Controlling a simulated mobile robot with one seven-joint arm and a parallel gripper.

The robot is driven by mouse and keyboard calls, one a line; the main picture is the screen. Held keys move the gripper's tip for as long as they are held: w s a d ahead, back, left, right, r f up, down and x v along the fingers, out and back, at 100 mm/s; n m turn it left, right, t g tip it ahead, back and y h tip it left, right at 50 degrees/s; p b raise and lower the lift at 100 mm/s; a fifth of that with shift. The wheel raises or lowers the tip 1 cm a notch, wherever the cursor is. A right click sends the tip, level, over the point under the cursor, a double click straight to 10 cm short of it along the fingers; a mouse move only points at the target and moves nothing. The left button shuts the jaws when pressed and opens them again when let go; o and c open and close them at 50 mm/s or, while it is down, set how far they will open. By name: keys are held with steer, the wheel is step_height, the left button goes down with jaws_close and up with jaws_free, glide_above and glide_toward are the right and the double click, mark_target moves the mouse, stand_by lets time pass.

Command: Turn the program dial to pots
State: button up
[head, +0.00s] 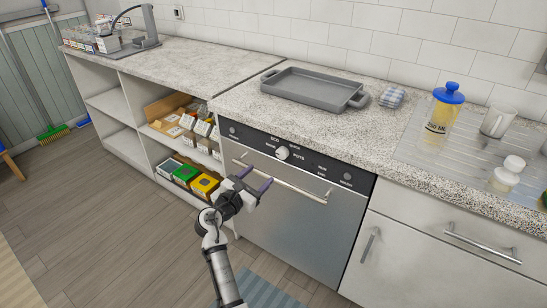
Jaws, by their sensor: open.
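The program dial (282,153) is a round white knob on the black control panel (314,165) along the top of the steel dishwasher (290,210). I cannot tell which label the dial points to. My gripper (259,178), with purple fingertips, is open and empty. In the picture it is below and left of the dial, in front of the door handle (278,178), apart from the dial.
Open shelves with boxes (187,175) stand left. A drawer handle (482,243) juts out at right. The floor in front is mostly clear.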

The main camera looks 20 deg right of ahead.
mark_target(280, 155)
steer(key=p+x, duration=0.1)
steer(key=x, duration=1.1)
steer(key=shift+w, duration=0.15)
steer(key=c, duration=1)
